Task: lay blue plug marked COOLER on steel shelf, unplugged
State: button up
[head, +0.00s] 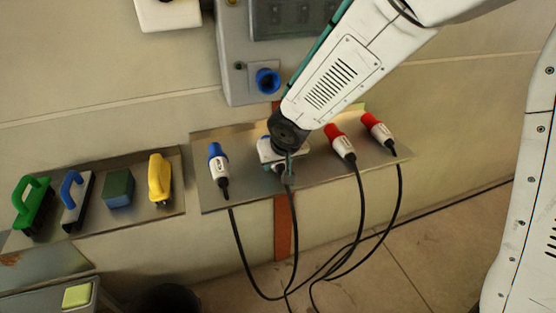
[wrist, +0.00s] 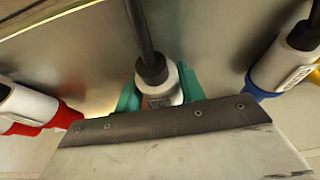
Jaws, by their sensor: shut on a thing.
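My gripper (wrist: 158,92) has its green fingers shut on a white plug body (wrist: 161,84) with a black cable, at the steel shelf (head: 205,192). My arm hides most of that plug in the head view, so its colour and label cannot be read. A blue and white plug (head: 219,168) lies on the shelf to the left of my gripper. It also shows at the right of the wrist view (wrist: 287,62). Its label is too small to read. The blue socket (head: 267,81) on the grey box above the shelf has no plug in it.
Two red and white plugs (head: 340,142) (head: 378,130) lie on the shelf to the right. Black cables (head: 357,225) hang below the shelf.

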jog(key=o, duration=1.1)
jog(key=shift+o, duration=0.2)
jog(key=shift+r, duration=0.1)
jog(key=v, duration=0.7)
jog(key=shift+s+r, duration=0.15)
jog(key=shift+r, duration=0.15)
jog(key=s+d+r+m+g, duration=0.1)
jog(key=s+d+r, duration=0.4)
jog(key=s+d, duration=0.6)
jog(key=s+d+r+m+g+h, duration=0.1)
jog(key=s+d+r+m+g, duration=0.1)
jog(key=s+d, duration=0.9)
jog(key=s+r+g, duration=0.1)
jog(key=s+r, duration=0.1)
jog(key=s, duration=0.1)
jog(key=shift+s+d+r+h, duration=0.3)
jog(key=shift+s+d+r, duration=0.05)
jog(key=shift+d, duration=0.05)
